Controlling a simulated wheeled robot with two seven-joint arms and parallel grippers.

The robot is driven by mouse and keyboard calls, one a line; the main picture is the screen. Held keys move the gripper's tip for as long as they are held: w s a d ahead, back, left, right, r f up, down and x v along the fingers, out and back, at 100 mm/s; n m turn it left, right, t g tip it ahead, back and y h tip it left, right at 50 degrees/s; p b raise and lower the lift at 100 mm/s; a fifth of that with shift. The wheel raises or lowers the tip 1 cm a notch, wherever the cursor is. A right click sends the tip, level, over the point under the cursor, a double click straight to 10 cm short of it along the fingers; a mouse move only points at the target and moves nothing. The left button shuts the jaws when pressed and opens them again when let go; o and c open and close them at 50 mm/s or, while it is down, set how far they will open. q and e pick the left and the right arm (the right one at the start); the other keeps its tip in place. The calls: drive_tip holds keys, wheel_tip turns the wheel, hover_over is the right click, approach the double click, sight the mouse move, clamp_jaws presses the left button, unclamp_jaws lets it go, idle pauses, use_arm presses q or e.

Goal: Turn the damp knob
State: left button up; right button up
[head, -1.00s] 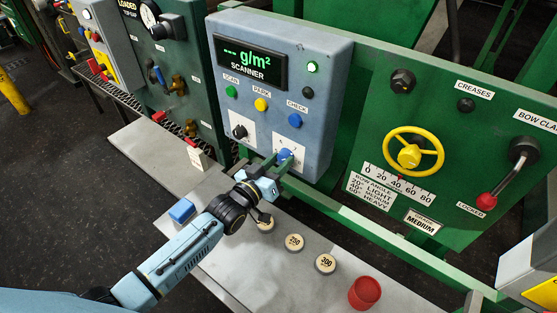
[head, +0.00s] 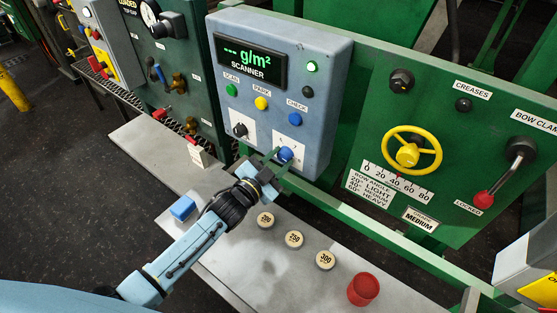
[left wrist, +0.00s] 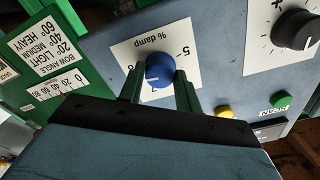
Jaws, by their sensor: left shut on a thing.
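The damp knob (head: 285,155) is blue and sits on a white dial plate low on the right of the grey-blue scanner panel. In the left wrist view the blue knob (left wrist: 160,70) shows on a plate marked "% damp", with 5 and 7 legible. My left gripper (head: 275,163) is at the knob, its two green fingers on either side of it. It is shut on the knob, as the left wrist view (left wrist: 160,88) also shows. The fingers hide part of the dial's scale. My right gripper is not in view.
A black knob (head: 240,130) is left of the damp knob. The scanner display (head: 252,58) reads "--- g/m²". On the grey ledge are a blue block (head: 183,208), round numbered discs (head: 294,239) and a red cup (head: 363,289). A yellow handwheel (head: 408,154) is on the right.

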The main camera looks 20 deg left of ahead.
use_arm(q)
drive_tip(key=shift+m, duration=0.6)
drive_tip(key=o, duration=1)
drive_tip(key=shift+c, duration=0.2)
drive_tip(key=shift+s, duration=0.1)
drive_tip(key=b+v, duration=0.1)
drive_tip(key=v, duration=1.2)
drive_tip(key=shift+s, duration=0.1)
